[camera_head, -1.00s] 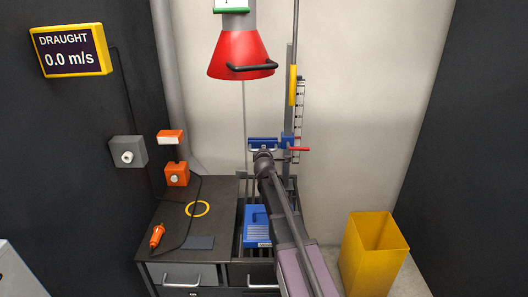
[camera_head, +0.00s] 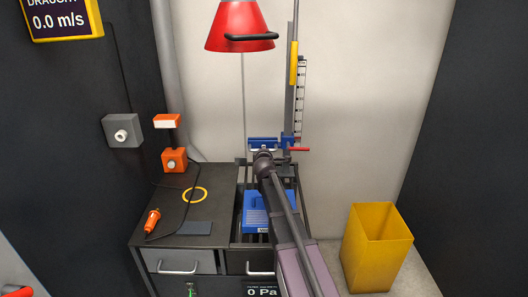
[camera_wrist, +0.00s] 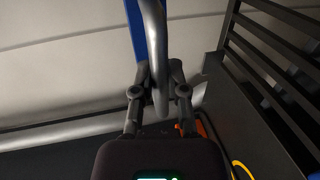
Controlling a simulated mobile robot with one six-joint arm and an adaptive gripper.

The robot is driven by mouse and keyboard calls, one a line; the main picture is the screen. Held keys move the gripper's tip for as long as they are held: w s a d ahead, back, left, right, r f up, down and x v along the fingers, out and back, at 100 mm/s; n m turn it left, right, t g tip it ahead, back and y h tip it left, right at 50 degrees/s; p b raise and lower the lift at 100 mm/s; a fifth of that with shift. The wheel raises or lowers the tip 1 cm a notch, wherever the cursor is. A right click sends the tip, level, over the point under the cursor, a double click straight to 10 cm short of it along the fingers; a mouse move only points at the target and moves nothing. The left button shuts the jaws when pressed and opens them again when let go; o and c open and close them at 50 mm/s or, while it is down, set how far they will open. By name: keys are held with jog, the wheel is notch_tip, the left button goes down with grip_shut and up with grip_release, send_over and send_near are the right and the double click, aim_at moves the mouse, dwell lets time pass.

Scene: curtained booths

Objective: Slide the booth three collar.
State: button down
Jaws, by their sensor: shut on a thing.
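The blue collar (camera_head: 287,140) sits low on the upright grey post (camera_head: 288,85), with a red lever (camera_head: 299,149) on its right. A blue arm (camera_head: 262,141) reaches left from it and carries a grey handle. My gripper (camera_head: 263,152) is at this handle, in front of the post. In the wrist view my gripper (camera_wrist: 158,92) is shut on the curved grey handle (camera_wrist: 155,45), and a strip of blue (camera_wrist: 137,30) shows behind it. My arm hides part of the post's foot.
A scale (camera_head: 301,98) and a yellow marker (camera_head: 294,64) stand by the post. A red hood (camera_head: 240,28) hangs above left. Below are a slatted tray with a blue box (camera_head: 256,222) and a dark bench (camera_head: 175,218). A yellow bin (camera_head: 376,250) stands right.

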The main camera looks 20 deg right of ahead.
notch_tip(320, 180, down, 3)
jog(key=shift+s+r+b, duration=0.1)
jog(key=shift+b, duration=1)
jog(key=c, duration=0.6)
grip_release()
jog(key=shift+c, duration=0.2)
jog(key=shift+r, duration=0.1)
